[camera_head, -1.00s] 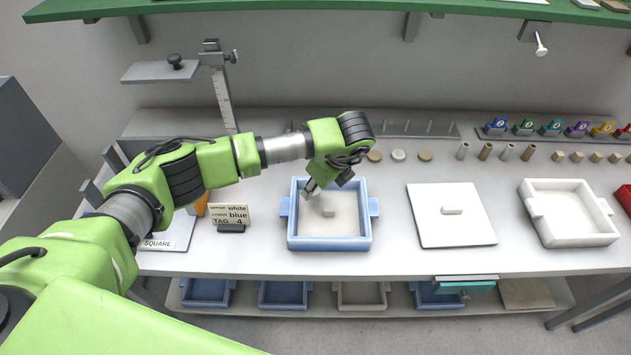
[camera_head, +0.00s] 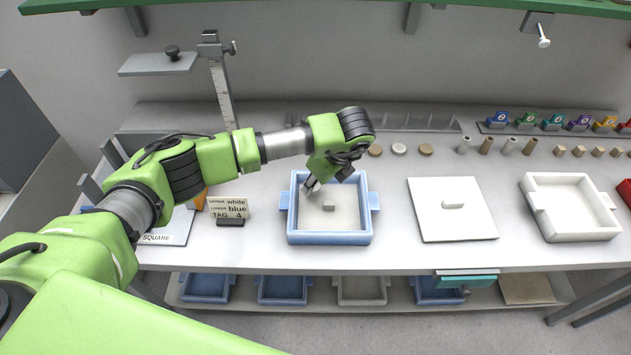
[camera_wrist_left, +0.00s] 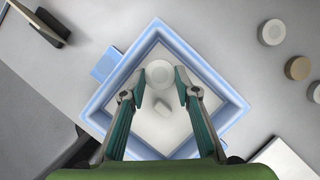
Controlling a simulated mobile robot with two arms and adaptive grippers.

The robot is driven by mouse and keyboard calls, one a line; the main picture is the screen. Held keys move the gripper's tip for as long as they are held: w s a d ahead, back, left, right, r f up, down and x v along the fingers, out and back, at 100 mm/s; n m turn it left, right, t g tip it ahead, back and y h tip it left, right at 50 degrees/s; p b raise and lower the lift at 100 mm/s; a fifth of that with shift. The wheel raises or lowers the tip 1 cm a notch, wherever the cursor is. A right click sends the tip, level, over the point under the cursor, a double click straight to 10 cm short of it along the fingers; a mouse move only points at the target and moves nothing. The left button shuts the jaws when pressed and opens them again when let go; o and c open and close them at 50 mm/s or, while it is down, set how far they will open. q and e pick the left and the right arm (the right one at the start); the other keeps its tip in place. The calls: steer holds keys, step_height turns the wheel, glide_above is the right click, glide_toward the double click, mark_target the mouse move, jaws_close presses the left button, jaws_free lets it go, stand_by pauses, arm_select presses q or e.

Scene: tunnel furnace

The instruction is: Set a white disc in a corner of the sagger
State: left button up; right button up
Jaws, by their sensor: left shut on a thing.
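In the left wrist view a white disc (camera_wrist_left: 159,74) lies between the fingertips of my left gripper (camera_wrist_left: 159,88), near the sagger's top corner in that view. The gripper is shut on this disc. I cannot tell whether the disc touches the floor. My right gripper is not in view.
A white disc (camera_head: 399,150) and tan discs (camera_head: 425,150) lie behind the sagger. A white lid (camera_head: 452,229) and a white sagger (camera_head: 575,240) are to the right. A placard reading white, blue, TAG 4 (camera_head: 229,208) and a height gauge (camera_head: 222,90) stand to the left.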

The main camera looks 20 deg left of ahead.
mark_target(317, 188)
arm_select(q)
steer(key=shift+f+b, duration=1.1)
steer(key=shift+f, duration=0.25)
steer(key=shift+f, duration=0.25)
steer(key=o, duration=1.1)
steer(key=shift+r, duration=0.15)
steer(key=v, duration=1.1)
steer(key=shift+d+r, duration=0.25)
steer(key=shift+r, duration=0.1)
